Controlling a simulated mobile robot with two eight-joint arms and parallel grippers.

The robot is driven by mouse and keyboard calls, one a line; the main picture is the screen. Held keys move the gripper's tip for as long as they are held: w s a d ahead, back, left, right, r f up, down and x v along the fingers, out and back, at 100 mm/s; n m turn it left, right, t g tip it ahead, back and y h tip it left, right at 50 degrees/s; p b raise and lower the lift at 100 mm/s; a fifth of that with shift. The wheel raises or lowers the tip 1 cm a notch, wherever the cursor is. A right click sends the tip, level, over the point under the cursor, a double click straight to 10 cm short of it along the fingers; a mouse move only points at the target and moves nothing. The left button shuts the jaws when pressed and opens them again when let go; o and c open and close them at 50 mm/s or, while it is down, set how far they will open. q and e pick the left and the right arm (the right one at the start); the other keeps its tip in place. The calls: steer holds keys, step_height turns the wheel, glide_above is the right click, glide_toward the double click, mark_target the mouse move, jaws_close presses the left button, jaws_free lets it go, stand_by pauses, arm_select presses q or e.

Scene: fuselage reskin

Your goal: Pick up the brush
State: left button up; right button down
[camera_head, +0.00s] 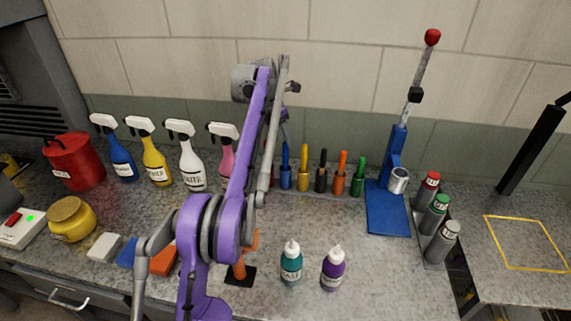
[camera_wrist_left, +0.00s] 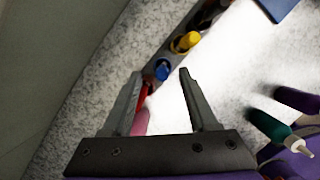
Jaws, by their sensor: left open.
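Several coloured upright tools stand in a row of holders along the wall: a blue one (camera_head: 285,160), a yellow one (camera_head: 304,155), a black one (camera_head: 322,160), an orange one (camera_head: 341,165) and a green one (camera_head: 360,170). I cannot tell which is the brush. The left wrist view shows the blue one (camera_wrist_left: 162,70) and the yellow one (camera_wrist_left: 187,42) beyond the fingers. My left gripper (camera_head: 291,86) is raised above the left end of this row. In the left wrist view its fingers (camera_wrist_left: 160,72) are apart with nothing clearly held. My right gripper does not show.
Spray bottles (camera_head: 191,160) stand left of the row. A teal bottle (camera_head: 291,265) and a purple bottle (camera_head: 333,270) stand in front. A blue stand (camera_head: 388,215) is at the right. An orange item (camera_head: 240,268) is partly hidden by my arm.

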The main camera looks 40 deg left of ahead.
mark_target(286, 165)
arm_select(q)
steer(key=x, duration=0.5)
steer(key=b+x, duration=0.1)
steer(key=x, duration=0.1)
steer(key=shift+s+f, duration=0.25)
steer(key=shift+f, duration=0.15)
steer(key=shift+c, duration=0.2)
jaws_close()
